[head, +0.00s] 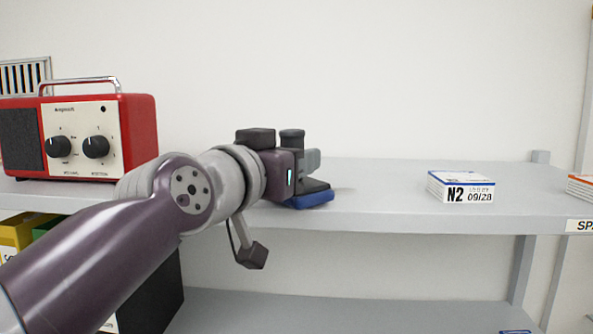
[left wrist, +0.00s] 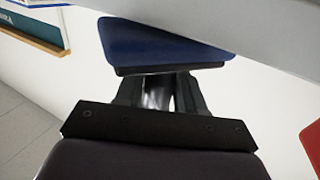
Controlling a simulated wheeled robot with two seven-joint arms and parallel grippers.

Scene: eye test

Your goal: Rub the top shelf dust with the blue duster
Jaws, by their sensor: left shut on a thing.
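My left gripper (head: 308,170) reaches in from the left and is shut on the blue duster (head: 314,199). The duster is at the front part of the top shelf (head: 390,212), right of the red radio. Whether its underside touches the shelf I cannot tell. In the left wrist view the duster's blue pad (left wrist: 160,42) lies beyond the fingers (left wrist: 157,92), near the grey shelf (left wrist: 275,25). I cannot make out the dust clearly; the wrist hides part of the shelf. My right gripper is not in view.
The red radio (head: 140,130) stands on the shelf at left. A white box marked N2 (head: 460,187) stands to the right, with another box (head: 581,187) at the right edge. The shelf between duster and N2 box is free. A lower shelf (head: 350,312) runs below.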

